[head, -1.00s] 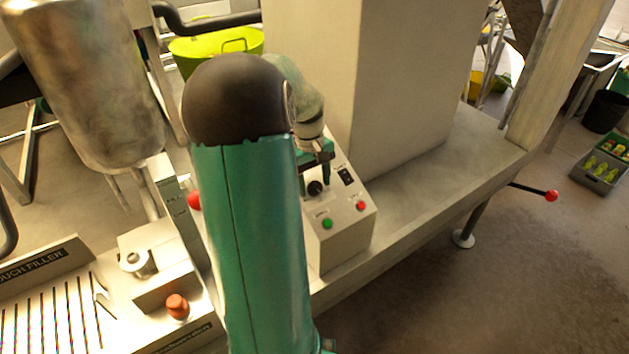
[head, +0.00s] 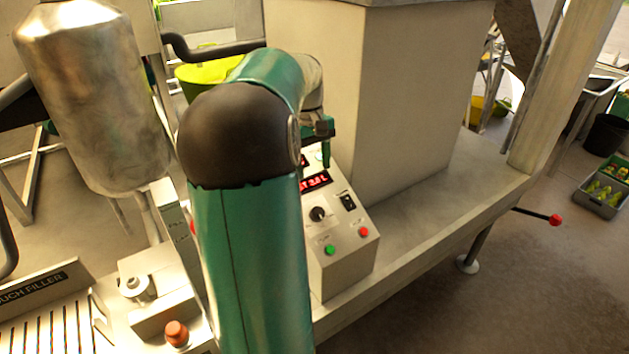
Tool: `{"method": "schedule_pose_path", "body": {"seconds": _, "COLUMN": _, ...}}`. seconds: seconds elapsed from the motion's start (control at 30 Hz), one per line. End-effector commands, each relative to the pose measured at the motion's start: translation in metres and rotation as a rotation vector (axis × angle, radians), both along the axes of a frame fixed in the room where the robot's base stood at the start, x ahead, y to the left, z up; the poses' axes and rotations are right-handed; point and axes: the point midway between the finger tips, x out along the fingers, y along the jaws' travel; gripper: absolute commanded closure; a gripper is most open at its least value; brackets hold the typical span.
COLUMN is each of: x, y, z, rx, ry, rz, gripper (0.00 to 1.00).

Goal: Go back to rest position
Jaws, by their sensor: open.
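My gripper (head: 322,158) shows in the head view at the end of my green arm, above the upper part of a control box. The control box (head: 345,262) has a lit red display, a black knob (head: 318,214), a black switch (head: 348,202), a green button (head: 330,250) and a red button (head: 364,232). The gripper is apart from the knob, which is in plain view. My arm hides the left side of the box.
A large beige housing (head: 410,100) rises just behind and right of the box. A metal tank (head: 95,100) stands at left. The pouch filler (head: 50,310) with an orange knob (head: 176,333) is at lower left. A red-tipped lever (head: 555,220) sticks out at right. The floor at lower right is clear.

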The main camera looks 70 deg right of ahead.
Motion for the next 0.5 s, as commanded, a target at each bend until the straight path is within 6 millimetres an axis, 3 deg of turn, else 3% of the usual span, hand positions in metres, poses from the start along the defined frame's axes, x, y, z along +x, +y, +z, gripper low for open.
{"method": "schedule_pose_path", "body": {"seconds": 0.13, "x": 0.0011, "y": -0.0008, "z": 0.0090, "rx": 0.000, "ry": 0.000, "rz": 0.000, "gripper": 0.42}}
{"method": "schedule_pose_path", "body": {"seconds": 0.5, "x": 0.0012, "y": -0.0008, "z": 0.0093, "rx": 0.001, "ry": 0.001, "rz": 0.000, "gripper": 0.42}}
